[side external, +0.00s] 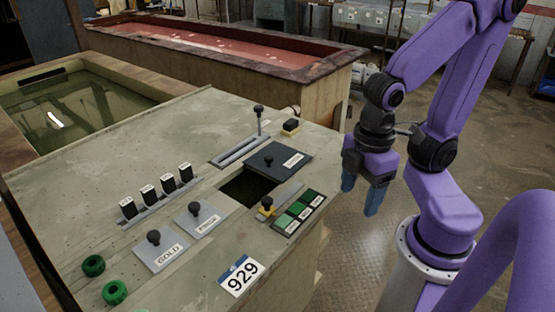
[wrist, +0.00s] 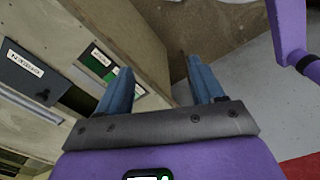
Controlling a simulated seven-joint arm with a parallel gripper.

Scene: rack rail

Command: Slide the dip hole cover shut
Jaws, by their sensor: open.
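The dip hole cover (side external: 281,161) is a dark grey plate with a black knob and a white label, lying on the grey-green panel top. The dark rectangular dip hole (side external: 247,188) is uncovered just in front of it. In the wrist view the cover (wrist: 27,72) is at the far left, with the dark hole (wrist: 77,100) beside it. My gripper (side external: 361,192) is open and empty, pointing down, to the right of the panel's edge and apart from the cover. Its two blue fingers (wrist: 160,72) show spread in the wrist view.
The panel holds a slotted lever (side external: 258,125), a yellow-based knob (side external: 267,206), green label plates (side external: 299,213), GOLD (side external: 160,250) and PRIMER-like (side external: 197,221) knob plates, several black switches and green knobs. Liquid tanks stand behind.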

